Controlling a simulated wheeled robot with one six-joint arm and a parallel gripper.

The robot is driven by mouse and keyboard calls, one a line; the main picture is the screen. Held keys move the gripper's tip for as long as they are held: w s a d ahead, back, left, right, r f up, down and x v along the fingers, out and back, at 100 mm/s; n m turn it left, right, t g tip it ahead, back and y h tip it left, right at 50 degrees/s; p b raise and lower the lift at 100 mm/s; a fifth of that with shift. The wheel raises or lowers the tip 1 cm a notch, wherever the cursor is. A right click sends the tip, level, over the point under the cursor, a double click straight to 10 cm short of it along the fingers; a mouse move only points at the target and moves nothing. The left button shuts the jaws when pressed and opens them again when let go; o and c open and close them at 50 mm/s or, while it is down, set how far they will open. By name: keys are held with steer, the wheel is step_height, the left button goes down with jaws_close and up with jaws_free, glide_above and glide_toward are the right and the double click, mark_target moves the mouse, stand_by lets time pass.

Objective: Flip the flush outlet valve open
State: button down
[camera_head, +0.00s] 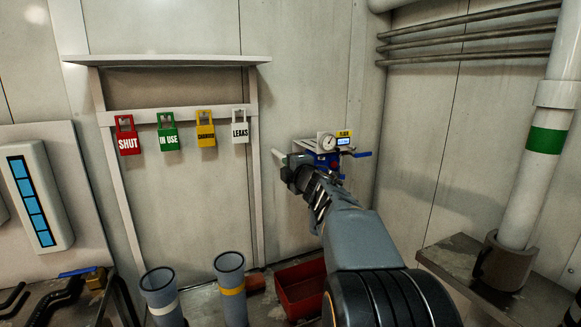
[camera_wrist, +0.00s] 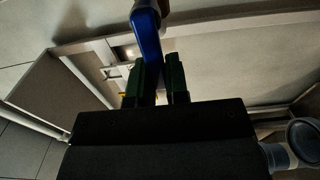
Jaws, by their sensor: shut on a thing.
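A small assembly on the back wall has a round gauge (camera_head: 326,142), a yellow label (camera_head: 343,134) and a blue valve body (camera_head: 328,160). A blue lever (camera_head: 361,154) sticks out at its right. My gripper (camera_head: 287,166) is at the left of the assembly, and my arm hides part of it. In the wrist view a blue handle (camera_wrist: 147,36) runs down between the two dark green fingers of my gripper (camera_wrist: 156,75), which is shut on it. Its lower end is hidden between the fingers. Which valve the handle belongs to cannot be told.
Red, green, yellow and white tags (camera_head: 165,132) hang from a rail under a wall shelf (camera_head: 165,60), left of my gripper. Grey tubes (camera_head: 229,264) and a red bin (camera_head: 298,288) stand below. A thick pipe (camera_head: 547,110) rises at the right.

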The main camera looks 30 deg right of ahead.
steer(key=shift+f, duration=0.1)
steer(key=c, duration=1.4)
jaws_free()
steer(key=shift+s, duration=0.1)
steer(key=s+a+p, duration=0.1)
steer(key=s+a, duration=0.1)
steer(key=s, duration=1.1)
steer(key=shift+s, duration=0.25)
